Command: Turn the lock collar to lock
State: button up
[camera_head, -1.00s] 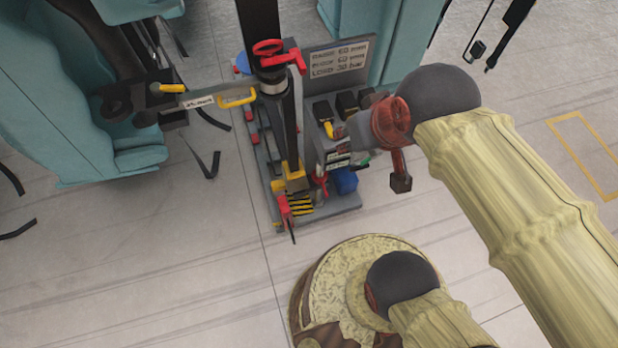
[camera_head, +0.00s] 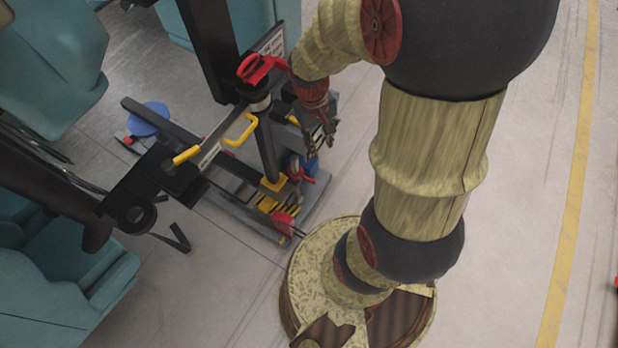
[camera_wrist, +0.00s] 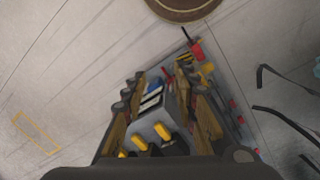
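A red ring-like part with a side arm (camera_head: 262,68) sits on top of the dark upright post (camera_head: 266,148); I take it for the lock collar, though I cannot be sure. A pale and dark band shows just below it. My gripper (camera_head: 322,140) hangs to the right of the post, lower than the red part and apart from it. In the wrist view my gripper (camera_wrist: 162,80) has its two fingers spread, with nothing held between them. Beyond them lies a grey unit with yellow handles (camera_wrist: 162,130). The red part cannot be made out in the wrist view.
A black bar with yellow handles (camera_head: 240,130) reaches left from the post towards teal seats (camera_head: 60,60). The grey stand base (camera_head: 235,208) holds yellow-black and red parts, with a blue disc (camera_head: 150,118) at its far left. The floor at right is clear.

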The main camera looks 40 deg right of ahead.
jog(key=s+d+f+n+g, duration=0.1)
jog(key=d+f, duration=0.3)
jog(key=f, duration=0.5)
jog(key=d+f+g, duration=0.1)
jog(key=d+f, duration=0.3)
jog(key=f, duration=0.5)
jog(key=n+t+y, duration=0.2)
jog(key=n+t, duration=0.4)
jog(key=t, duration=0.1)
send_near(308, 178)
jog(key=f, duration=0.1)
jog(key=shift+f, duration=0.25)
jog(key=b+x, duration=0.3)
jog(key=x, duration=0.4)
jog(key=shift+w, duration=0.1)
jog(key=shift+c, duration=0.2)
grip_shut()
